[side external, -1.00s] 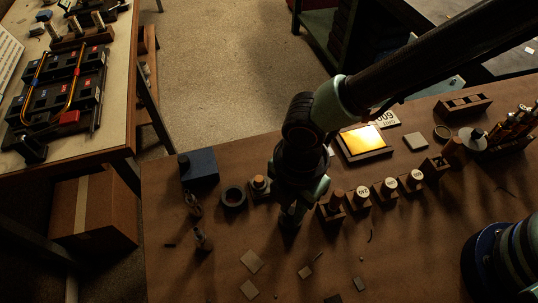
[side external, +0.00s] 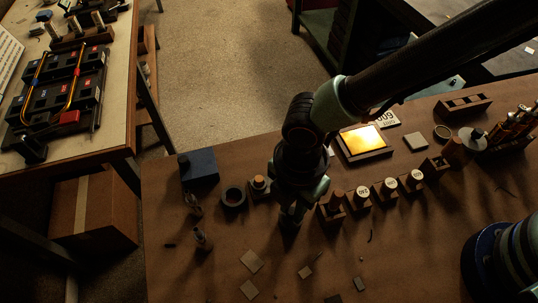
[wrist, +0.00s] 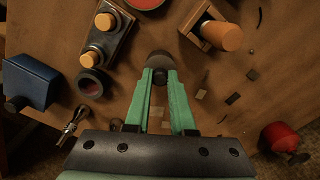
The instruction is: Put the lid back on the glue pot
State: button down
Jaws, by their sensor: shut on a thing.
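The glue pot appears to be the dark round open pot (side external: 233,197) on the brown bench, left of my gripper in the side view. In the wrist view the pot (wrist: 90,84) shows a dark rim and reddish-brown inside, left of the fingers. My gripper (side external: 290,217) points down over the bench. In the wrist view its green fingers (wrist: 160,78) are shut on a small dark round piece, apparently the lid (wrist: 160,60), beside the pot and not over it. In the side view the lid is hard to make out; its height above the bench is unclear.
A blue box (side external: 200,166) and a cork-topped block (side external: 260,189) stand near the pot. Wooden blocks with labelled cylinders (side external: 363,196) line the right side, before a glowing panel (side external: 365,143). Flat squares (side external: 251,261) lie at the front.

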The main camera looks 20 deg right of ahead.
jog(key=shift+f, duration=0.1)
dwell(0.7)
jog(key=shift+c, duration=1)
grip_release()
jog(key=shift+r, duration=3.5)
grip_shut()
jog(key=shift+f, duration=0.6)
